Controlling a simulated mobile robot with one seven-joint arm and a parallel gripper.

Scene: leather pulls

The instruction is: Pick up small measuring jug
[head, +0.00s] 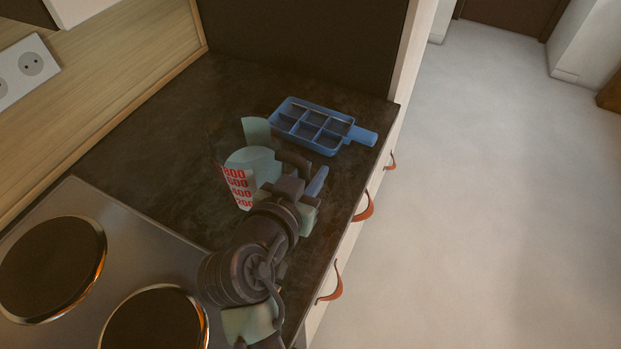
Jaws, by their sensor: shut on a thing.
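The small measuring jug (240,187) stands on the dark countertop left of my gripper. It is pale and see-through, with red numbers on a white patch on its near side. My gripper (292,170) is at the jug's right side and is shut on it. The wrist and gripper body hide part of the jug's right side and the exact contact. I cannot tell whether the jug's base touches the counter.
A blue compartment tray (349,130) with a handle lies behind the gripper near the counter's right edge. A stove (115,226) with round hotplates is at the lower left. Drawer pulls (365,207) stick out along the front. The counter left of the jug is clear.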

